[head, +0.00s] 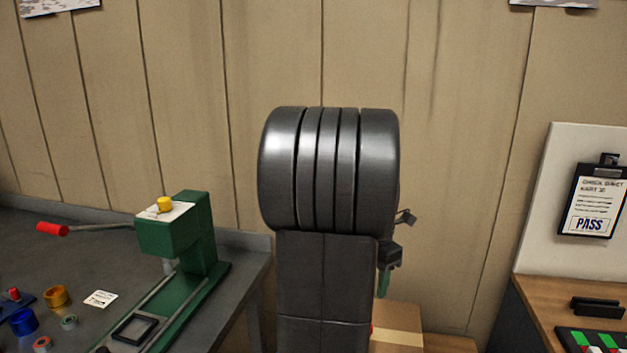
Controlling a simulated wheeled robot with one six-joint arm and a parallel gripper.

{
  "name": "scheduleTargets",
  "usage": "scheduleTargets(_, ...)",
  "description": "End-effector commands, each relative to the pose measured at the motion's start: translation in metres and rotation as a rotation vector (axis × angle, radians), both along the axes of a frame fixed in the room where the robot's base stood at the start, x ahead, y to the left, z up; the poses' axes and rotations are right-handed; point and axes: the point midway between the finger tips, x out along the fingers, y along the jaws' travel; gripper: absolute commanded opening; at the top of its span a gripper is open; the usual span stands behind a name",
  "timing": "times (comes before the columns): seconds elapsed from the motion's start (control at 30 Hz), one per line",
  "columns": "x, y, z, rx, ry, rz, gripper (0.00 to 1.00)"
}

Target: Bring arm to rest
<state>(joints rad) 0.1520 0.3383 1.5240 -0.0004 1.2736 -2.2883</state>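My own arm stands folded up in the middle of the head view, its thick dark grey links filling the centre. Small dark fittings (390,255) with a green part below stick out at the right edge of the arm. I cannot tell what they belong to.
On the left, a grey bench (60,250) bears a green press (185,235) with a red-tipped lever, coloured rings and a white label (100,299). A cardboard box (397,325) stands behind my arm. On the right is a wooden desk (545,293) with a "PASS" clipboard (592,200) above.

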Motion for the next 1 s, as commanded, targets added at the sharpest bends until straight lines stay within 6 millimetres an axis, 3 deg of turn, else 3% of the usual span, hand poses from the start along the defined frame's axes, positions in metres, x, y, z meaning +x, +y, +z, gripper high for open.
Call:
scheduleTargets(0.03, -0.002, 0.0, -0.015, 0.002, 0.011, 0.0, 0.47)
scheduleTargets(0.6, -0.002, 0.0, -0.13, 0.002, 0.011, -0.001, 0.47)
scheduleTargets(1.0, -0.001, 0.0, -0.128, 0.002, 0.005, -0.327, 0.47)
